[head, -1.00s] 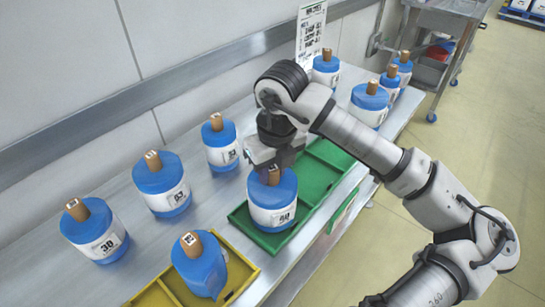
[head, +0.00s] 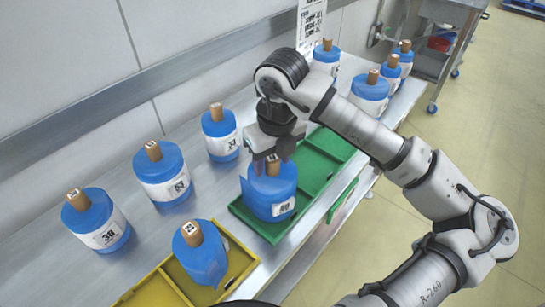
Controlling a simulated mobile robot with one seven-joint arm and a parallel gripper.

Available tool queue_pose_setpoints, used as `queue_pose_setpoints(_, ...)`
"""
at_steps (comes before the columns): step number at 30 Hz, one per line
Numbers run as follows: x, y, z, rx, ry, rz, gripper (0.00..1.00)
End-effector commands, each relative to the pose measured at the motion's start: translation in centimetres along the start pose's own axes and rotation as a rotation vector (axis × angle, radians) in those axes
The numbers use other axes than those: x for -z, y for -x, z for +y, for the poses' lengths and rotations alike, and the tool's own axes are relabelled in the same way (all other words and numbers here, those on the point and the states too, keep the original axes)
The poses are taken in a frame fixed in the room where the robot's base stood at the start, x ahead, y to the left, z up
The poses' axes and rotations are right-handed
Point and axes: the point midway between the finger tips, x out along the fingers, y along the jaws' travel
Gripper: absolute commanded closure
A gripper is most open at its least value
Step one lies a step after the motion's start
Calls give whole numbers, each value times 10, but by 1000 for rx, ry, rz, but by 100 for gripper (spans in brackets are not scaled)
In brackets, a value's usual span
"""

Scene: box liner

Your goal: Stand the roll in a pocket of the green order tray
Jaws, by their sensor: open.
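A roll with a blue covering, a white label and a brown core (head: 268,195) stands upright in the near pocket of the green order tray (head: 316,168). A blue flap hangs on its left side. The tray's farther pockets look empty, though my arm hides part of them. My gripper (head: 271,161) is open, pointing down at the top of this roll, with its fingertips close around the brown core. I cannot tell whether they touch it.
Another blue roll (head: 201,256) stands in a yellow tray (head: 239,266) at the near left. Several rolls line the wall side of the metal table (head: 50,251), with more at its far end. A label sheet (head: 310,25) is on the wall. A metal cart (head: 446,40) stands beyond.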

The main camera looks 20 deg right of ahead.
Motion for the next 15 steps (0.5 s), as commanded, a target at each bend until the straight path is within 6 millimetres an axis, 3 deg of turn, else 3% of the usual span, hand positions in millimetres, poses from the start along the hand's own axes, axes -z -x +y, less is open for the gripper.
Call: queue_pose_setpoints(15, 0, 102, 0, 4, -1, -2, 50)
